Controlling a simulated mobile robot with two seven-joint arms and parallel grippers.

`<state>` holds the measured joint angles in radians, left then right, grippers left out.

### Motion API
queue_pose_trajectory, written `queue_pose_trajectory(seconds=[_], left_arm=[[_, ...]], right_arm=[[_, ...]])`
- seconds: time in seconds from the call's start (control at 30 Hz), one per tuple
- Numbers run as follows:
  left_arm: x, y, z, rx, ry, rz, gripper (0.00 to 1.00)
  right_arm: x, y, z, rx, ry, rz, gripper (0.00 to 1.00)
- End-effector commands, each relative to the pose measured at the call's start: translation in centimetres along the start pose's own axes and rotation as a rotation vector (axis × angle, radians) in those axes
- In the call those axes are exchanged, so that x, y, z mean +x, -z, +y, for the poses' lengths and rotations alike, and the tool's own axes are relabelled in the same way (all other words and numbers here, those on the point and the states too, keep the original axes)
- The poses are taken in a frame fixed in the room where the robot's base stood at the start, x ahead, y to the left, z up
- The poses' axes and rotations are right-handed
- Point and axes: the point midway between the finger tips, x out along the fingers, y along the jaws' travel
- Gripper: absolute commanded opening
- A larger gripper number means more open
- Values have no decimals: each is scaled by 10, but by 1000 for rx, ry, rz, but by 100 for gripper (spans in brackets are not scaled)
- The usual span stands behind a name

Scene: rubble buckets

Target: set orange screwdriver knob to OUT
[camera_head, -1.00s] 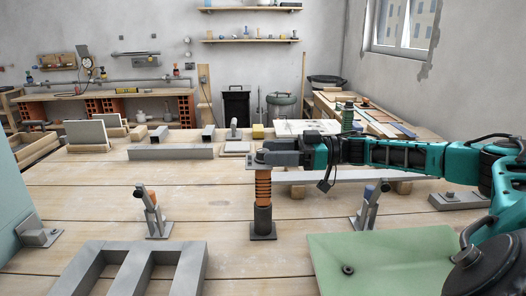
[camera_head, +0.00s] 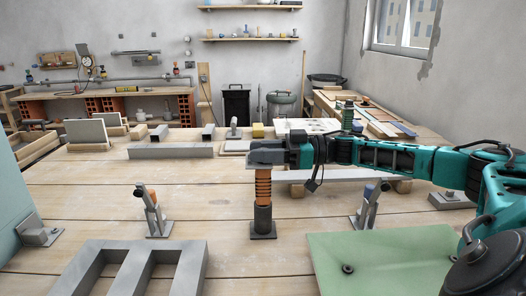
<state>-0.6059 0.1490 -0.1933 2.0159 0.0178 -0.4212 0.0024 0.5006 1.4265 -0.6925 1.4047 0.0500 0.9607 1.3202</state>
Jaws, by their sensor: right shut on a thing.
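The orange screwdriver knob (camera_head: 263,187) stands upright in a dark socket (camera_head: 263,216) on a square base plate, near the middle of the table. Its ribbed orange handle shows below my right gripper (camera_head: 263,160). My right gripper comes in from the right, level, and is shut on the top of the orange screwdriver knob. The top of the knob is hidden by the gripper. No OUT marking can be read. My left gripper is not in view.
Tilted metal levers on brackets (camera_head: 153,215) (camera_head: 369,205) stand to either side. A grey slotted frame (camera_head: 130,268) lies at the front left, and a green plate (camera_head: 385,262) at the front right. A long grey bar (camera_head: 172,151) lies behind. Bare planks lie between them.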

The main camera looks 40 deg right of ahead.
Motion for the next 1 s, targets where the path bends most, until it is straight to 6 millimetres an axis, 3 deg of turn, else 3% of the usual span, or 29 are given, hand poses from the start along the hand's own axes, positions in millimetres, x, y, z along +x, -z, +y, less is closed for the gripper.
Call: queue_pose_trajectory(seconds=[0.1, 0.47, 1.0], left_arm=[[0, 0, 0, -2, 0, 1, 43], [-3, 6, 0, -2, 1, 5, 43], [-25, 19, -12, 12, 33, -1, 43]], right_arm=[[0, 0, 0, 0, 0, -1, 7], [-1, 0, 0, 2, -51, -5, 7], [0, 4, -1, 9, -353, -8, 7]])
